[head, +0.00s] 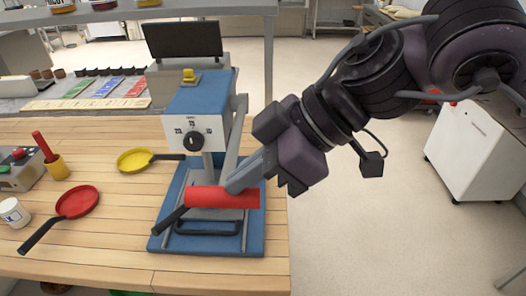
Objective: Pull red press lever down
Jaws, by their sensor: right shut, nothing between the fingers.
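The blue press (200,105) stands on the wooden table, with a white dial panel and a dark knob on its front. Its red lever bar (215,198) lies level and low in front of the press, joined to grey side arms. My right gripper (236,186) comes in from the upper right. It is shut, with its fingertips at the top of the red bar and nothing held between them; I cannot tell if they touch it. The bar hides much of the press bed, where a dark handle (170,220) sticks out to the left. My left gripper is out of view.
A yellow pan (134,160) and a red pan (78,201) lie left of the press. A white jar (13,212), a yellow cup (57,167) with a red stick and a button box (20,170) stand farther left. The table (220,275) ends just right of the press.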

